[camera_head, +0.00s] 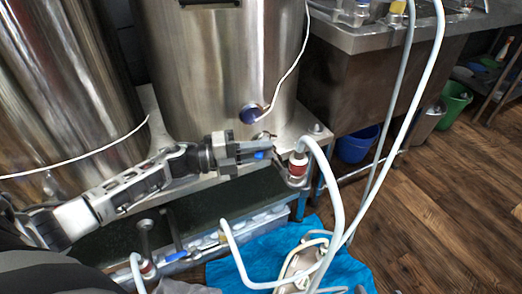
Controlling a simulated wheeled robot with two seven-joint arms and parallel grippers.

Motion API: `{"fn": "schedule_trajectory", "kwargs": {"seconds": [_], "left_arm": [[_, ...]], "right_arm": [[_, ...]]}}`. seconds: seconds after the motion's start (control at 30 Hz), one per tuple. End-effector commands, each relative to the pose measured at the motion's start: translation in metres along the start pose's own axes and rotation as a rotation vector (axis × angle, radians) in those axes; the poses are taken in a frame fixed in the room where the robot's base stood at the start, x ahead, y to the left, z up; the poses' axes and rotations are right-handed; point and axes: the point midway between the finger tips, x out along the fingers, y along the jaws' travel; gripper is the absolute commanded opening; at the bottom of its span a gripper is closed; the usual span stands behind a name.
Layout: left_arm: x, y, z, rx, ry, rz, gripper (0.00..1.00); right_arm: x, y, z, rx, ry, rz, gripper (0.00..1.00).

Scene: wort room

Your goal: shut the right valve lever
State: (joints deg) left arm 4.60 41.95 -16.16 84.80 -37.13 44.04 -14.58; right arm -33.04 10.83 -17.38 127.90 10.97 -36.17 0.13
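The right valve (298,165), with a red band and a white hose on top, stands at the corner of the metal stand in front of the steel kettle. Its blue lever (262,154) points left from the valve. My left gripper (258,150) reaches in from the left and is at the lever, with its fingertips around or against it. The picture is too small to tell whether the fingers grip it. A second valve (147,268) with a blue lever (176,256) is at lower left. My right gripper is not in view.
Steel kettles (215,70) stand behind the arm. A white hose (337,190) loops beside the right valve. A blue cloth (340,268) lies below. A steel sink bench (345,40) stands at upper right. The wooden floor (440,200) at right is clear.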

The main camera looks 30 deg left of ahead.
Motion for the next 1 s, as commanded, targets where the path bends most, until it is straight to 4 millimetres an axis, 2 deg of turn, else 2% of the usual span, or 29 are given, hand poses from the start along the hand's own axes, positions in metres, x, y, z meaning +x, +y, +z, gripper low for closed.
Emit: {"fn": "schedule_trajectory", "kwargs": {"seconds": [0.47,0.67,0.87,1.0], "left_arm": [[-0.005,0.0,0.0,-0.001,-0.001,0.001,0.18],[-0.039,0.001,0.0,-0.002,-0.002,0.006,0.18],[-0.089,0.001,-0.001,-0.003,-0.002,0.007,0.18],[-0.12,0.0,0.0,-0.002,-0.003,0.005,0.18]], "right_arm": [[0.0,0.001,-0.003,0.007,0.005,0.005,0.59],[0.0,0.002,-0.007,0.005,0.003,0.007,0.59],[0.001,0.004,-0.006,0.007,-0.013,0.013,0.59],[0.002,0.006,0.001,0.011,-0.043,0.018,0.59]]}}
